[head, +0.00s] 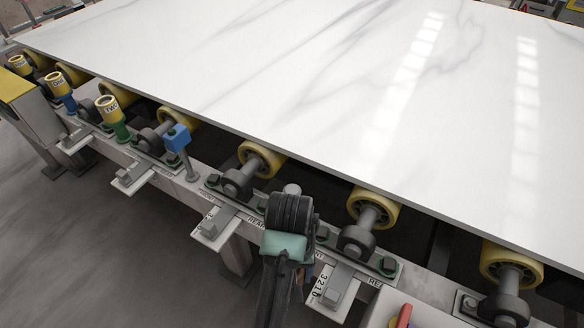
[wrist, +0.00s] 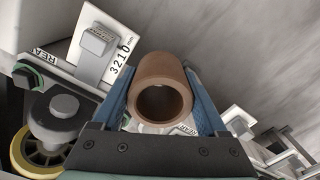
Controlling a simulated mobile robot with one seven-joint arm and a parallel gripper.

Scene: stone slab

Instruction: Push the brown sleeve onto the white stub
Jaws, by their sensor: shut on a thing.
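The brown sleeve (wrist: 148,70) is a short hollow tube in the middle of the wrist view, its open end facing the camera. My gripper (wrist: 161,88) is shut on it, with one blue-padded finger at each side. In the head view my dark wrist with its teal part (head: 283,246) is over the front rail, and the fingers and sleeve are hidden there. I cannot make out the white stub for certain in either view. The inside of the sleeve looks dark, with a greyish patch, and I cannot tell whether anything is in it.
A big white marble slab (head: 250,70) lies on yellow rollers (head: 373,208). The front rail (head: 190,188) carries brackets, a blue block (head: 177,138) and yellow-topped posts (head: 108,106). A plate marked 3210 (wrist: 112,45) is close beside the sleeve. A red handle (head: 404,316) stands at lower right.

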